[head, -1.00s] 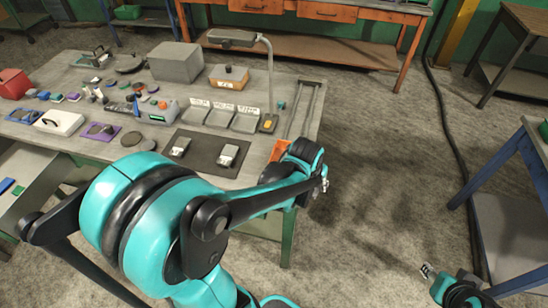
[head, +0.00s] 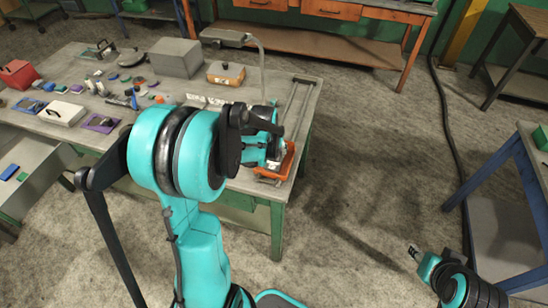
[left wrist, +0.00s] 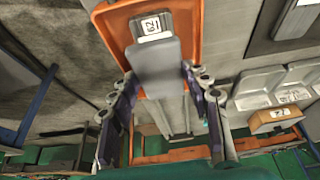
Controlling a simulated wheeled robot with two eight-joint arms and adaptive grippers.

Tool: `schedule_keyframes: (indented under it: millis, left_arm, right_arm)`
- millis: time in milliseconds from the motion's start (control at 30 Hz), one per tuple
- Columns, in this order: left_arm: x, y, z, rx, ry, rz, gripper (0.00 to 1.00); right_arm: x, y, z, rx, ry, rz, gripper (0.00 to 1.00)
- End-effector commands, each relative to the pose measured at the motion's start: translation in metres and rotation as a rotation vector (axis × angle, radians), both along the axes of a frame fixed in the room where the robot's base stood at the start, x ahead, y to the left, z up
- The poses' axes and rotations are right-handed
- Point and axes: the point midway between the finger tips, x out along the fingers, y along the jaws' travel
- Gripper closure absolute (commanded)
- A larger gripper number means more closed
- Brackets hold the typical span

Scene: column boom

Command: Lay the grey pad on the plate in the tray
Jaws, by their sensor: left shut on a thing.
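The orange tray (head: 290,162) stands at the table's near right corner, partly hidden by my left arm. In the left wrist view the tray (left wrist: 100,25) fills the top middle. My left gripper (left wrist: 157,78) is shut on the grey pad (left wrist: 155,68), a flat rounded piece between its fingertips. Behind the pad, in the tray, is a grey plate (left wrist: 150,25) with a white label, partly covered by the pad in this view. I cannot tell whether pad and plate touch. My right gripper (head: 413,250) is far from the table, too small to read.
A dark mat (left wrist: 268,38) with a labelled grey piece (left wrist: 297,14) lies beside the tray. A lamp (head: 228,38) arches over the table. The floor right of the table is clear.

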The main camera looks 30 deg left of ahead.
Motion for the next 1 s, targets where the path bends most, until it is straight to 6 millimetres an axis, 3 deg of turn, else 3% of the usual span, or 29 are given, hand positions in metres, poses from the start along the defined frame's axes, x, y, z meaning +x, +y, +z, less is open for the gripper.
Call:
schedule_keyframes:
  millis: [167,400,767,800,867,1000]
  left_arm:
    - [0.004,0.001,-0.011,0.000,0.000,0.000,0.70]
    - [0.004,0.001,-0.043,0.000,0.000,0.000,0.70]
    - [0.004,0.001,-0.046,0.000,0.000,0.000,0.70]
    - [0.004,0.001,-0.047,0.000,0.000,0.000,0.50]
    - [0.004,0.001,-0.046,0.000,0.000,0.000,0.34]
    - [0.003,0.001,-0.045,0.000,0.000,0.000,0.32]
  right_arm:
    - [0.000,0.000,-0.004,0.000,0.000,0.000,0.60]
    - [0.000,0.000,-0.017,0.000,0.000,0.000,0.60]
    - [0.000,0.000,-0.020,0.000,0.000,0.000,0.60]
    - [0.000,0.000,-0.020,0.000,0.000,0.000,0.60]
    - [0.000,0.000,-0.019,0.000,0.000,0.000,0.60]
    - [0.000,0.000,-0.019,0.000,0.000,0.000,0.60]
